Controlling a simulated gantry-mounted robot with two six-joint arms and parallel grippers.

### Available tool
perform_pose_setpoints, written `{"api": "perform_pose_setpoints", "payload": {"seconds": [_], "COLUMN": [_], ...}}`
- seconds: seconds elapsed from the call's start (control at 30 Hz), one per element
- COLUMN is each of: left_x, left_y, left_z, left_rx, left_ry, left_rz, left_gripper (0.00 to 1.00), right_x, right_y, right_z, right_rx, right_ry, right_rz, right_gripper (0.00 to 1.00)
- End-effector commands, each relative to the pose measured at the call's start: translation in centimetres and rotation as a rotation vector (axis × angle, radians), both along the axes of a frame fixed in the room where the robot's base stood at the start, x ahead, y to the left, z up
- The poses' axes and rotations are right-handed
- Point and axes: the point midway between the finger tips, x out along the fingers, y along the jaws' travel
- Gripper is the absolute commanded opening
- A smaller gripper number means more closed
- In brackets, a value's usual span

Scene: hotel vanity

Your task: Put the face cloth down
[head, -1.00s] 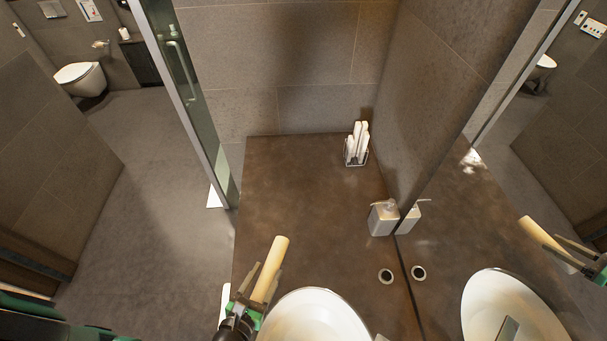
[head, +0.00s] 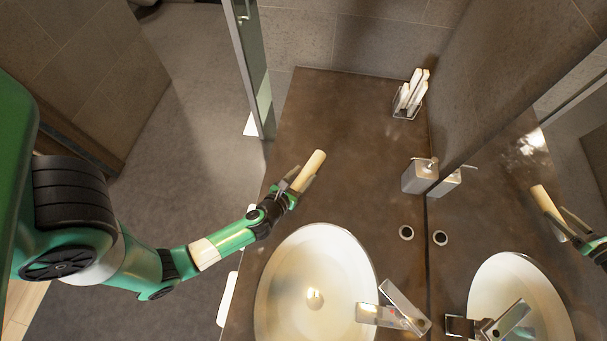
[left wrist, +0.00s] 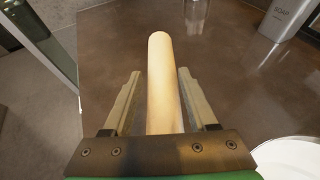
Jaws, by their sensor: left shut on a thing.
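The face cloth is a cream-coloured roll (head: 313,167). My left gripper (head: 303,178) is shut on it, over the brown vanity counter (head: 335,115), left of the soap dispenser and beyond the basin. In the left wrist view the roll (left wrist: 160,75) lies lengthwise between the two fingers of the gripper (left wrist: 158,78), its far end sticking out past the fingertips. I cannot tell whether the roll touches the counter. My right gripper is not in view.
A white basin (head: 285,265) with a metal tap (head: 395,312) is at the front. A soap dispenser (head: 418,176) and a holder with white rolled items (head: 408,101) stand along the mirror side. The counter's far middle is clear. The mirror repeats several things on the right.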

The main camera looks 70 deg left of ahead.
Motion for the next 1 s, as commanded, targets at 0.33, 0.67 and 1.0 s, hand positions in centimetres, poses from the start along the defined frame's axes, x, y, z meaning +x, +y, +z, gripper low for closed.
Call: {"api": "perform_pose_setpoints", "payload": {"seconds": [0.33,0.67,1.0], "left_x": [0.7,0.7,0.7], "left_y": [1.1,1.0,1.0], "left_z": [-2.6,-4.4,-4.7], "left_rx": [0.0,0.001,0.0], "left_ry": [0.0,-0.001,0.0], "left_rz": [-0.001,-0.002,-0.001], "left_gripper": [0.05,0.05,0.89], "right_x": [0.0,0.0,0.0], "right_y": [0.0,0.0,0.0], "right_z": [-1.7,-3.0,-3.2], "right_rx": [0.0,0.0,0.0], "right_ry": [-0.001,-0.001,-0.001], "right_rz": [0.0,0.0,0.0], "right_gripper": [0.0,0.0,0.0]}}
